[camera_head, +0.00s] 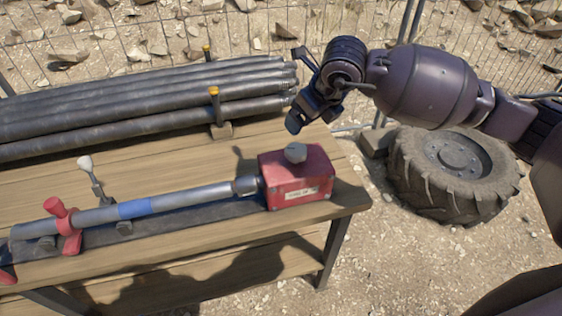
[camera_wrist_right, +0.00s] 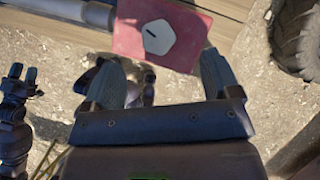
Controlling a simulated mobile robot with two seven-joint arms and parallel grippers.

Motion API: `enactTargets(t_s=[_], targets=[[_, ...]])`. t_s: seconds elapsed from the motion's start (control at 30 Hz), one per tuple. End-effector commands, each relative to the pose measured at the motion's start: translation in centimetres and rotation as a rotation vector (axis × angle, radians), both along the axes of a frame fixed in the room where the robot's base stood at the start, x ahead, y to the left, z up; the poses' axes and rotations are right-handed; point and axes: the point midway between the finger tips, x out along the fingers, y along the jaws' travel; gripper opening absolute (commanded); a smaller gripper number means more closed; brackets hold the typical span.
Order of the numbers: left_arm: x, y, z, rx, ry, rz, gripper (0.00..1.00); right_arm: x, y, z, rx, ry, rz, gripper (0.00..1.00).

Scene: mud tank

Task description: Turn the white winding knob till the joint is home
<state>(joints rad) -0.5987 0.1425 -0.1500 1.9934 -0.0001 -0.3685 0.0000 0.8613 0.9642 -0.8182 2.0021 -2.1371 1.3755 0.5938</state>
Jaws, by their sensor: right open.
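In the right wrist view the knob (camera_wrist_right: 158,37) is a pale many-sided cap with a dark mark. A grey rod (camera_head: 180,199) with a blue band (camera_head: 134,208) runs left from the box. My right gripper (camera_head: 297,88) is open and empty, above and behind the box. In the right wrist view its fingertips (camera_wrist_right: 161,57) are apart, with the knob beyond the gap, untouched. A dark jointed part at that view's left edge looks like my left gripper (camera_wrist_right: 20,85).
A red clamp (camera_head: 66,226) holds the rod's left part; a white-topped lever (camera_head: 88,172) stands behind it. Dark pipes (camera_head: 140,95) lie along the bench's back, between yellow-topped posts (camera_head: 215,105). A big tyre (camera_head: 455,172) lies right of the bench (camera_head: 200,150).

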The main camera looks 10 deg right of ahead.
Motion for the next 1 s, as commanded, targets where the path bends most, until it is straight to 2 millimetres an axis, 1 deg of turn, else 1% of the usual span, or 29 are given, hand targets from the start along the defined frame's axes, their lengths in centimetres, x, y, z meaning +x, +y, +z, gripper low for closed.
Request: enactTargets(t_s=[0.03,0.1,0.23,0.33,0.5,0.63,0.7,0.83,0.9,1.0], targets=[[-0.5,0.0,-2.7,0.001,0.022,0.0,0.46,1.2,-0.1,-1.1,-0.001,-0.018,-0.004,0.82],[-0.8,0.0,-4.7,0.0,0.038,-0.002,0.46,2.6,-0.1,-1.1,0.008,-0.031,-0.009,0.82],[-0.6,-0.2,-7.6,0.002,0.057,-0.01,0.46,4.6,-0.3,-1.3,0.017,-0.014,0.004,0.82],[-0.5,-0.3,-9.4,0.003,0.069,-0.018,0.46,5.9,-0.6,-1.9,0.004,0.021,0.079,0.82],[-1.2,-0.4,-12.6,0.006,0.113,-0.027,0.46,7.4,-1.1,-3.1,-0.033,0.098,0.332,0.82],[-1.3,-0.3,-13.6,0.011,0.129,-0.034,0.46,7.4,-1.3,-3.0,-0.046,0.136,0.559,0.82],[-1.1,-0.3,-13.6,0.012,0.129,-0.036,0.46,7.3,-1.5,-2.8,-0.048,0.147,0.685,0.82],[-0.7,-0.4,-13.2,0.013,0.123,-0.037,0.46,6.4,-1.9,-1.9,-0.044,0.151,0.924,0.82],[-0.4,-0.4,-12.6,0.013,0.113,-0.037,0.46,5.8,-2.1,-1.2,-0.038,0.146,1.055,0.82],[-0.2,-0.4,-12.0,0.012,0.103,-0.037,0.46,4.9,-2.2,-0.8,-0.028,0.13,1.236,0.82]])
